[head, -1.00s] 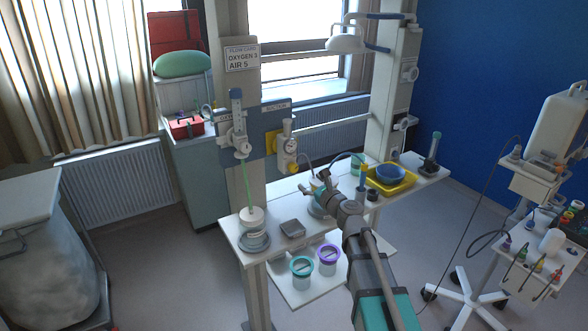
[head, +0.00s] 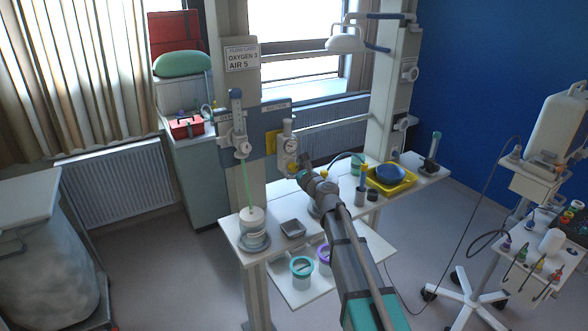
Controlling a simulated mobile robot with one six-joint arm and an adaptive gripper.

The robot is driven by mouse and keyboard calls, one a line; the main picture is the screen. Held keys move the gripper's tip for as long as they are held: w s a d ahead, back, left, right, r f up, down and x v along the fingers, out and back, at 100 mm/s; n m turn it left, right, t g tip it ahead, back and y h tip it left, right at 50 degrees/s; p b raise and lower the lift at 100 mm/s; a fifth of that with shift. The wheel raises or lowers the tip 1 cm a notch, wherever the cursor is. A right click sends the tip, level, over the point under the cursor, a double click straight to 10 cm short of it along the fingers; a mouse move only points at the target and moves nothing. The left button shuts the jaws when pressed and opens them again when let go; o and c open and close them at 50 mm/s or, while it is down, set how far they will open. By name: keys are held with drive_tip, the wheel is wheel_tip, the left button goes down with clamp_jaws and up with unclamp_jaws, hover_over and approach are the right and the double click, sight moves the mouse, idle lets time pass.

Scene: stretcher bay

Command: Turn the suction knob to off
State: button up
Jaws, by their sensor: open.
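The suction unit (head: 290,146) is a pale regulator with a round gauge, mounted at the right end of the blue wall rail (head: 262,128). My gripper (head: 302,166) is open, dark and small in view, right at the front right of the knob. I cannot tell whether its fingers touch or surround the knob. The knob's setting is too small to read.
The oxygen flowmeter (head: 238,125) with a green tube stands left of the suction unit. Below, the white shelf (head: 330,222) holds a grey dish (head: 292,228), a white container (head: 252,220) and a yellow tray (head: 408,184) with a blue bowl. Two rimmed pots sit lower.

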drive_tip(key=shift+c, duration=0.2)
clamp_jaws()
drive_tip(key=shift+n, duration=0.5)
drive_tip(key=n, duration=1)
drive_tip(key=shift+s+a+f+n, duration=0.1)
drive_tip(key=shift+n, duration=0.3)
drive_tip(key=n, duration=0.6)
drive_tip(key=shift+f, duration=0.1)
drive_tip(key=n, duration=0.6)
drive_tip(key=shift+f+b, duration=0.1)
drive_tip(key=shift+b, duration=0.2)
